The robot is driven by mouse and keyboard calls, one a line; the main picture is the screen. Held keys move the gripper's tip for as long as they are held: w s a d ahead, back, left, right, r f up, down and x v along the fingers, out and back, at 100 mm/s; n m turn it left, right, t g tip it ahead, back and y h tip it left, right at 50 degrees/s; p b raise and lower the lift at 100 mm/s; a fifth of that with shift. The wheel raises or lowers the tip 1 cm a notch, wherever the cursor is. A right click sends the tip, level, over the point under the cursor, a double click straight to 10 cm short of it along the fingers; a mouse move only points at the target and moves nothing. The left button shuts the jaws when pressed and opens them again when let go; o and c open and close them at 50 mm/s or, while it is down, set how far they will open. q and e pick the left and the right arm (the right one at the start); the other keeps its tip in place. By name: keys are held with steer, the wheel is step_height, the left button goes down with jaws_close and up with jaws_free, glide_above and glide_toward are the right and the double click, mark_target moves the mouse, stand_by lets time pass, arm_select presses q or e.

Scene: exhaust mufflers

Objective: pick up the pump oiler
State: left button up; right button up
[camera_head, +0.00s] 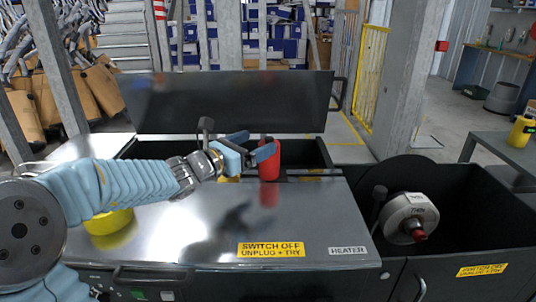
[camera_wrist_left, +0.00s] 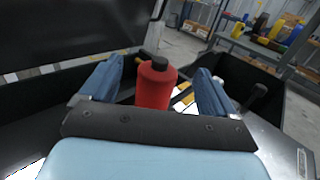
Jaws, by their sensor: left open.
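A red bottle (camera_head: 269,165) with a dark cap stands upright near the back edge of the metal bench top. It is the only thing here that looks like the pump oiler; I see no spout on it. My left gripper (camera_head: 252,146) is open with its blue fingers pointing at the bottle. In the left wrist view the red bottle (camera_wrist_left: 155,84) shows between the two open fingers of the left gripper (camera_wrist_left: 159,66). I cannot tell whether either finger touches it. The bottle's base is hidden there by the gripper body. My right gripper is not in view.
A dark raised lid (camera_head: 232,100) stands behind the bottle. A yellow round object (camera_head: 109,222) lies on the bench at left, partly behind my arm. A dark open bin (camera_head: 455,200) with a grey drum (camera_head: 405,217) is at right. The bench top's front right is clear.

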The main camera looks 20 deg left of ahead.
mark_target(274, 156)
arm_select(q)
step_height(274, 156, down, 6)
steer(key=shift+f+b, duration=0.1)
steer(key=shift+b, duration=0.35)
steer(key=shift+w+d+f, duration=0.1)
steer(key=shift+w+f, duration=0.05)
steer(key=shift+f, duration=0.1)
steer(key=x, duration=0.7)
steer(key=shift+r+p, duration=0.1)
steer(key=shift+p, duration=0.25)
steer(key=shift+c, duration=0.4)
steer(key=c, duration=1.1)
